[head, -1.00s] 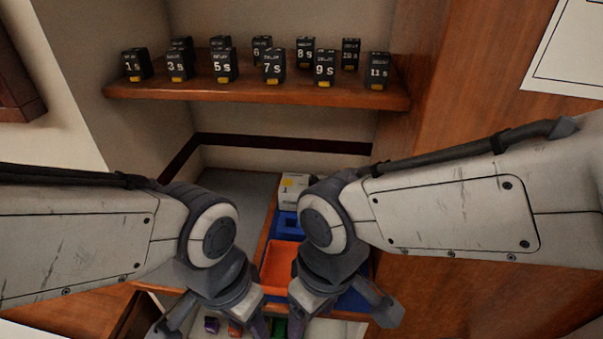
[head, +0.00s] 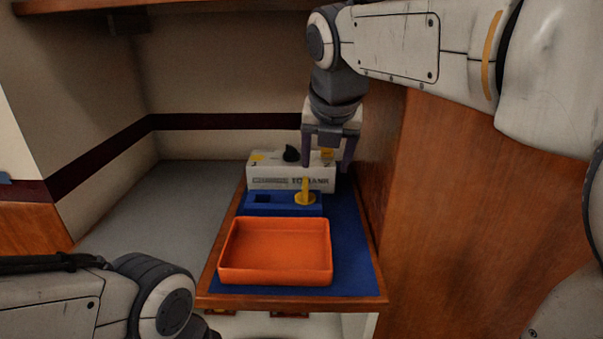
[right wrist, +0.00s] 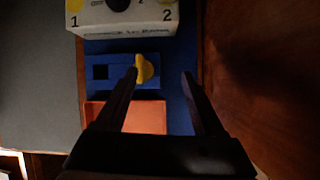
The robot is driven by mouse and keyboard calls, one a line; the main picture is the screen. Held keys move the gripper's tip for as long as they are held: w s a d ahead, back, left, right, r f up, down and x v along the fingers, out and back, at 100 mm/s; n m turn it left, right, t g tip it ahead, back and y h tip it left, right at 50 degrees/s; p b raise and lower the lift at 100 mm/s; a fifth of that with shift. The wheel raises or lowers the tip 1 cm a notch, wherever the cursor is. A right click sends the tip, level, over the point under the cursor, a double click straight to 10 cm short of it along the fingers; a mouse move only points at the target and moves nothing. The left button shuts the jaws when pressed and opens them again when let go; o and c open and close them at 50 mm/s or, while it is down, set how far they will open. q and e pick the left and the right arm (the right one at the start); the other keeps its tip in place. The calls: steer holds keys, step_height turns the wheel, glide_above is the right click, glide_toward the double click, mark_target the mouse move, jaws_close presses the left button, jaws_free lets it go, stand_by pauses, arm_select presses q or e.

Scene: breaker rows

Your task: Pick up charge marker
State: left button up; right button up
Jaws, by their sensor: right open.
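The charge marker, which I take to be the yellow peg (head: 305,192) with a round base, stands upright in the right part of a blue holder (head: 283,208). The holder's left part has an empty square socket. In the right wrist view the yellow peg (right wrist: 146,70) shows near the left fingertip. My right gripper (head: 326,165) is open and empty, pointing down above and slightly right of the peg. In the right wrist view its two fingers (right wrist: 160,74) are spread wide. My left arm is at the lower left, its fingers out of the picture.
A white box (head: 288,178) with a black knob stands behind the holder. An orange tray (head: 275,279) sits in front, on a blue mat (head: 352,262) on a wooden board. A wooden panel (head: 460,200) rises at the right. The grey surface (head: 160,215) at the left is clear.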

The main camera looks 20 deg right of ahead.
steer(key=d+n, duration=0.1)
steer(key=d, duration=0.1)
glide_toward(327, 150)
steer(key=x, duration=0.5)
steer(key=shift+w+d, duration=0.15)
steer(key=shift+w, duration=0.45)
steer(key=shift+w+d, duration=0.2)
steer(key=shift+w, duration=0.45)
steer(key=shift+b+x, duration=0.4)
steer(key=shift+x, duration=1.1)
steer(key=shift+s, duration=0.15)
jaws_close()
